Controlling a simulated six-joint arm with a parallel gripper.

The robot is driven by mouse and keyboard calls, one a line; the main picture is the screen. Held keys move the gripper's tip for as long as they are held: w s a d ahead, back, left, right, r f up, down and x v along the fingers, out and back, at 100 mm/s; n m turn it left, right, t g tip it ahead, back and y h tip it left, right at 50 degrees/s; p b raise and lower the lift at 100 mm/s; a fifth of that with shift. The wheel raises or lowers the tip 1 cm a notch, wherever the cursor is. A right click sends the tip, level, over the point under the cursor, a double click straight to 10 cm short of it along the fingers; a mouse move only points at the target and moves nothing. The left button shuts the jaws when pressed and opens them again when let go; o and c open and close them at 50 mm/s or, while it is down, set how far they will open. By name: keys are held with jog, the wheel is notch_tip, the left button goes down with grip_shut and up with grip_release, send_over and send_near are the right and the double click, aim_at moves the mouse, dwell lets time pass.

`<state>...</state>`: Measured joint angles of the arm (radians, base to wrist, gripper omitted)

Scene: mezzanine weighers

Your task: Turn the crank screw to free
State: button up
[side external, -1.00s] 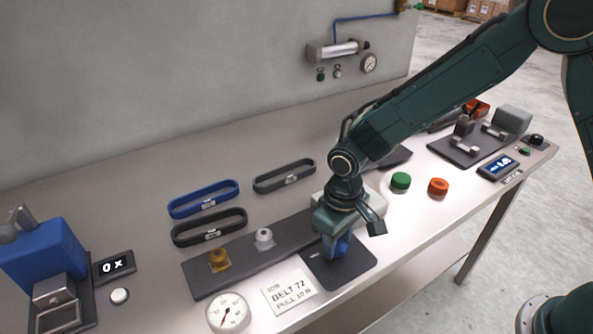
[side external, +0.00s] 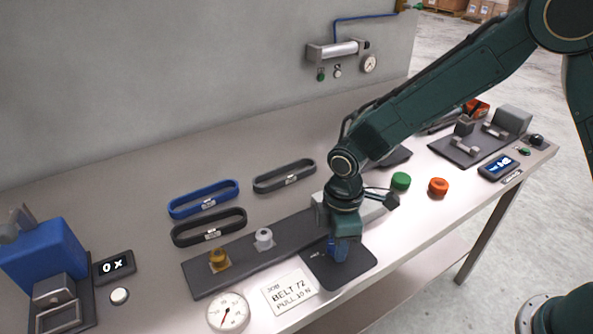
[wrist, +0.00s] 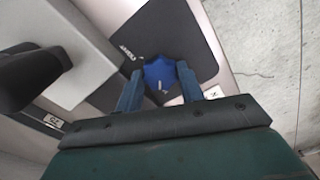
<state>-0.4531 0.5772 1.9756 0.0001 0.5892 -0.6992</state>
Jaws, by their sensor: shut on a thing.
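The crank screw shows as a blue knob with a small white mark (wrist: 160,73) in the wrist view. It sits over a dark plate (wrist: 196,46) with small white lettering that I cannot read for sure. My gripper (wrist: 158,88) points down and is shut on the blue knob, one finger on each side. In the side view my gripper (side external: 338,252) is low over the dark plate (side external: 362,264), and its fingers and wrist hide most of the knob.
Brass (side external: 219,260) and grey (side external: 264,239) posts stand on a dark rail. Several belt loops lie behind. Green (side external: 401,181) and orange (side external: 438,187) knobs are to the right.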

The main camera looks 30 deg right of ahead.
jog(key=shift+n, duration=0.6)
jog(key=o, duration=1)
jog(key=shift+r, duration=0.1)
notch_tip(320, 180, up, 14)
dwell(0.5)
